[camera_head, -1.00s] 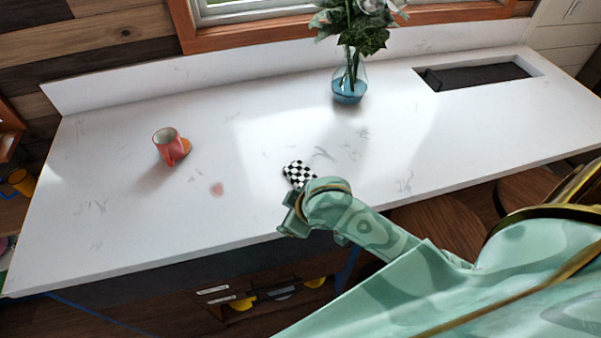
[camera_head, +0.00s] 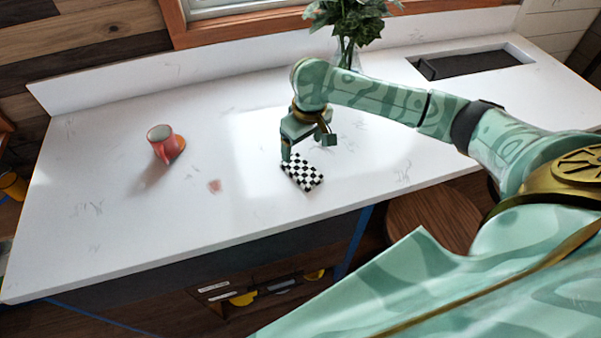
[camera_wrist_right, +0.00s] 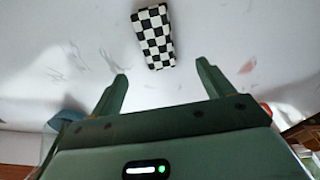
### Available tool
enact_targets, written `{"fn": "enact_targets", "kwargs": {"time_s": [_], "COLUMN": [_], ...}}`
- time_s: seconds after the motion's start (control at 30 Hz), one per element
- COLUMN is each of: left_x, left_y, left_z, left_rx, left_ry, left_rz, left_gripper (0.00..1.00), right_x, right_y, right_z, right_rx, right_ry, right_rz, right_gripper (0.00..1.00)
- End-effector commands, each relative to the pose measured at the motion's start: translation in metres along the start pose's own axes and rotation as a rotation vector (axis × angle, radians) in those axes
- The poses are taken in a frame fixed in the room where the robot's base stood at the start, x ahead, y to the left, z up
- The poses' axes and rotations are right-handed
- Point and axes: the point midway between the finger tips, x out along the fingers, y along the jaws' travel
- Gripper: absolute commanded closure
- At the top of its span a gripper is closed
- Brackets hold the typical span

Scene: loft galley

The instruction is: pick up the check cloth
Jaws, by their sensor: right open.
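The check cloth (camera_head: 302,172) is a small black-and-white checkered rectangle lying flat on the white counter, near its front edge. My right gripper (camera_head: 308,148) is above the counter at the cloth's far side, with its fingers pointing down. In the right wrist view the cloth (camera_wrist_right: 154,37) lies beyond the fingertips, and the gripper (camera_wrist_right: 162,75) is open with nothing between its fingers. The wrist view shows the whole cloth clear of the fingers. My left gripper does not show.
A reddish stain (camera_head: 214,186) lies between mug and cloth. A dark sink (camera_head: 470,62) is at the back right.

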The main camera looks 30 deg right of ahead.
Motion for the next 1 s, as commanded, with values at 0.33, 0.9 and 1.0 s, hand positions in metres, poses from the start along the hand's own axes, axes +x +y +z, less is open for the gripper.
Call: {"fn": "enact_targets", "kwargs": {"time_s": [0.33,0.9,1.0], "left_x": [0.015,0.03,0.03], "left_y": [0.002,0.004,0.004], "left_z": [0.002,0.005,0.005], "left_rx": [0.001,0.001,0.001], "left_ry": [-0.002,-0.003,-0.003], "left_rz": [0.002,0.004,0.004], "left_gripper": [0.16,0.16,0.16], "right_x": [0.049,0.099,0.099], "right_y": [0.0,0.004,0.004], "right_z": [0.0,0.006,0.006], "right_rx": [-0.002,-0.004,-0.004], "right_ry": [0.001,0.004,0.004], "right_rz": [-0.001,0.0,0.0], "right_gripper": [0.2,0.2,0.39]}}
